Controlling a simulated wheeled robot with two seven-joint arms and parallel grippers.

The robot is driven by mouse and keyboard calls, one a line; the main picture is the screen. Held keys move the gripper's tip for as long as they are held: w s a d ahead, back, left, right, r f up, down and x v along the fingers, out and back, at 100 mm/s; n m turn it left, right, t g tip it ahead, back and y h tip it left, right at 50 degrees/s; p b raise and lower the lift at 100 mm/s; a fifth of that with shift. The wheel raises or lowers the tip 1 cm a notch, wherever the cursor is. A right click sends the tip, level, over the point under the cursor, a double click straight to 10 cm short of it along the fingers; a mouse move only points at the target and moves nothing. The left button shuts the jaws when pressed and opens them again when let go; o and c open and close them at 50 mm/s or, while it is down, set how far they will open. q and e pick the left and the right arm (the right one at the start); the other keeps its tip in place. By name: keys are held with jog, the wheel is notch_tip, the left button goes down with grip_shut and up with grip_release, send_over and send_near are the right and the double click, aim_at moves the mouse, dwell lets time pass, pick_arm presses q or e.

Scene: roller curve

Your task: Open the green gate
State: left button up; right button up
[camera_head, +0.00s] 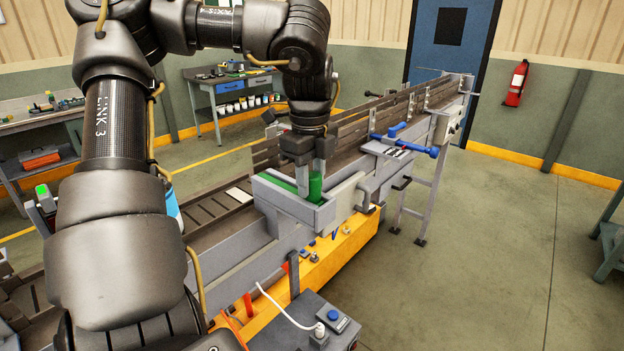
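The green gate shows as a green strip (278,183) set in a grey housing on the near side of the roller conveyor. An upright green cylinder (316,188), like a handle, stands at the right end of this strip. My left gripper (311,178) points down from above, with its fingers at the green cylinder. One finger is just left of the cylinder and the other is at its top. Whether they are closed on it is unclear. The arm hides part of the conveyor. My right gripper is not in view.
The conveyor (212,208) runs from the lower left to the far right, with raised side rails. A blue-handled lever (408,146) sticks out farther along. A control box with a blue button (333,315) is at the bottom. Open floor (480,250) lies to the right.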

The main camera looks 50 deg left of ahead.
pick_arm(q)
jog(key=o, duration=0.5)
jog(key=shift+d, duration=0.35)
jog(key=shift+c, duration=0.2)
jog(key=shift+a, duration=0.1)
jog(key=shift+r, duration=0.15)
jog(key=shift+a+r, duration=0.1)
jog(key=shift+r, duration=0.3)
jog(key=r, duration=0.9)
jog(key=shift+s+d+r+b, duration=0.1)
jog(key=shift+d+r+b, duration=0.1)
jog(key=shift+r+b, duration=0.2)
notch_tip(320, 180, down, 11)
jog(key=shift+a+r+p, duration=0.1)
jog(key=shift+a+p, duration=0.05)
jog(key=shift+p, duration=0.25)
